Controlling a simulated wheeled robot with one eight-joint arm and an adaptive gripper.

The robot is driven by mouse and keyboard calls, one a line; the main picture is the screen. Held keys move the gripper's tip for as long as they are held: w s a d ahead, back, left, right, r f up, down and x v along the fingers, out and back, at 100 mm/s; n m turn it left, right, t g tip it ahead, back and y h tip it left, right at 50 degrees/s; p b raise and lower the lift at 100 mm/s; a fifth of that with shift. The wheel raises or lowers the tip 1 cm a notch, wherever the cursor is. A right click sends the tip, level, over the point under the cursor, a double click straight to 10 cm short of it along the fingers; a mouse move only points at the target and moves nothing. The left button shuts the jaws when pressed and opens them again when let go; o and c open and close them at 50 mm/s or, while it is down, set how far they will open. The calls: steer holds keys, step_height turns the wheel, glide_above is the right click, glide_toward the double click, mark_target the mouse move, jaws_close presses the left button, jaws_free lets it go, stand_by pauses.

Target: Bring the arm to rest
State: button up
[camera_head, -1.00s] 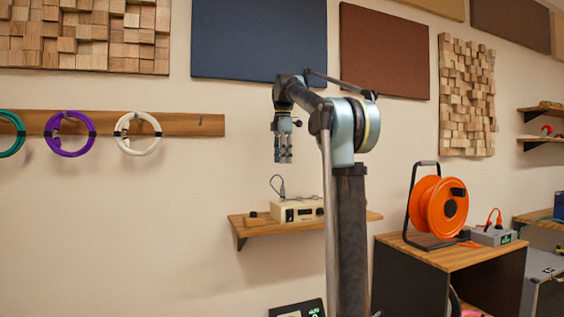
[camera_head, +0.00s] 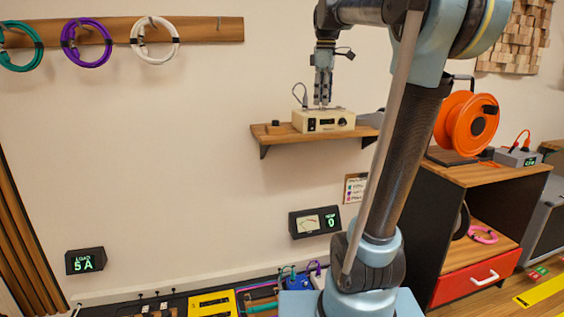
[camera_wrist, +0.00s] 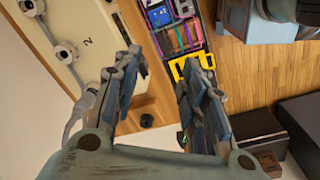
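My arm rises in front of the wall in the head view and bends over at the top, with its forearm running left. My gripper (camera_head: 322,98) hangs down from it, in front of or just above the cream box (camera_head: 323,121) on the wall shelf (camera_head: 285,134). The exact distance to the box cannot be told from this view. In the wrist view my gripper (camera_wrist: 160,72) has its two fingers apart with nothing between them. The cream box (camera_wrist: 85,35) lies left of the fingers there.
A cable reel (camera_head: 470,123) stands on a cabinet (camera_head: 490,175) at right. A meter (camera_head: 315,222) and a load display (camera_head: 85,261) are low on the wall. Cable coils (camera_head: 86,43) hang upper left.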

steer(key=s+d+f+m, duration=0.1)
steer(key=s+f+m, duration=0.3)
steer(key=s+f, duration=0.4)
steer(key=s+d+f+m+t, duration=0.1)
steer(key=s+d+f+m, duration=0.1)
steer(key=s+f+m, duration=0.3)
steer(key=s+d+f+m, duration=0.2)
steer(key=s+f+m, duration=0.2)
steer(key=s+f, duration=0.9)
step_height(320, 180, down, 11)
steer(key=shift+s+r+m+t, duration=0.2)
steer(key=shift+m+t, duration=0.1)
steer(key=shift+m, duration=0.1)
steer(key=shift+w, duration=0.1)
steer(key=shift+w+f, duration=0.2)
steer(key=shift+w, duration=0.25)
